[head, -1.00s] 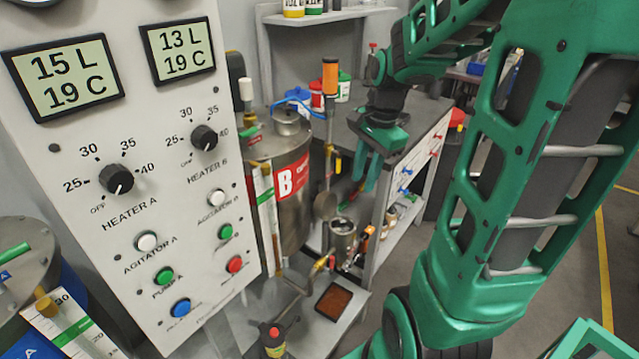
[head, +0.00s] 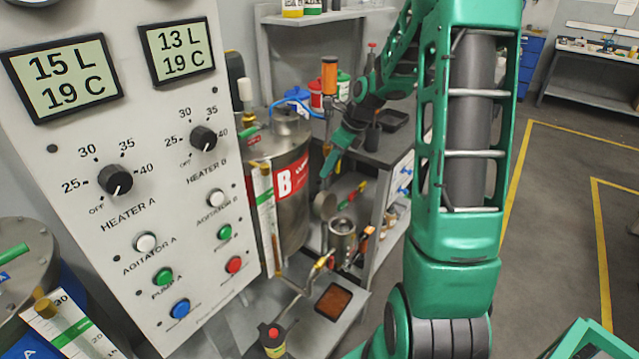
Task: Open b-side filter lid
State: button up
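The B tank (head: 290,200) is a steel vessel with a red "B" label, right of the control panel. A small steel cup-shaped housing (head: 343,236), which looks like the b-side filter, stands at its lower right. Its top looks open, with a dark inside. A round steel disc (head: 325,206) sits just behind and above it; I cannot tell whether it is the lid. My gripper (head: 328,165) is above the disc and housing, beside the tank, pointing down and left. Its fingers overlap from this view, so their opening is unclear. I see nothing held.
The control panel (head: 130,225) fills the left. Pipes and a valve with a red knob (head: 272,335) run low in front. A bench (head: 395,150) stands behind. Open floor lies to the right.

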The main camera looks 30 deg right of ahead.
aim_at(322, 192)
jog(key=x, duration=0.7)
jog(key=shift+f, duration=0.15)
grip_shut()
jog(key=shift+s, duration=0.1)
